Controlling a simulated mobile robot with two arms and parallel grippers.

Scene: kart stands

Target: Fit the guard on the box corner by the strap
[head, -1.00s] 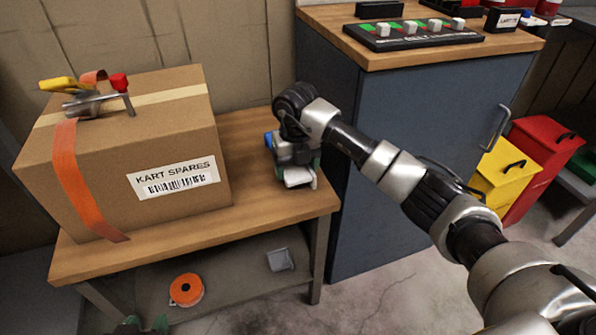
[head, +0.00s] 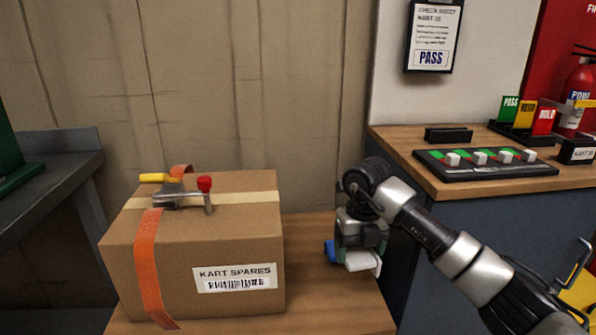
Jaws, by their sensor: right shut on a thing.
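The cardboard box (head: 235,244), labelled KART SPARES, stands on the wooden bench. An orange strap (head: 149,265) runs down its front face near the left corner and over the top. A metal buckle (head: 180,198) with yellow and red ends sits on the strap on top. My right gripper (head: 360,250) points down over the bench, to the right of the box and apart from it. It is shut on a pale grey piece (head: 362,261), apparently the guard, mostly hidden by the gripper. A small blue part (head: 330,251) shows beside it; I cannot tell what it belongs to. My left gripper is out of view.
Bare bench top (head: 310,300) lies between box and gripper. A cabinet (head: 450,245) on the right carries a black switch panel (head: 485,160). A grey table (head: 50,185) stands at left, and a curtain-like wall (head: 230,90) is close behind the box.

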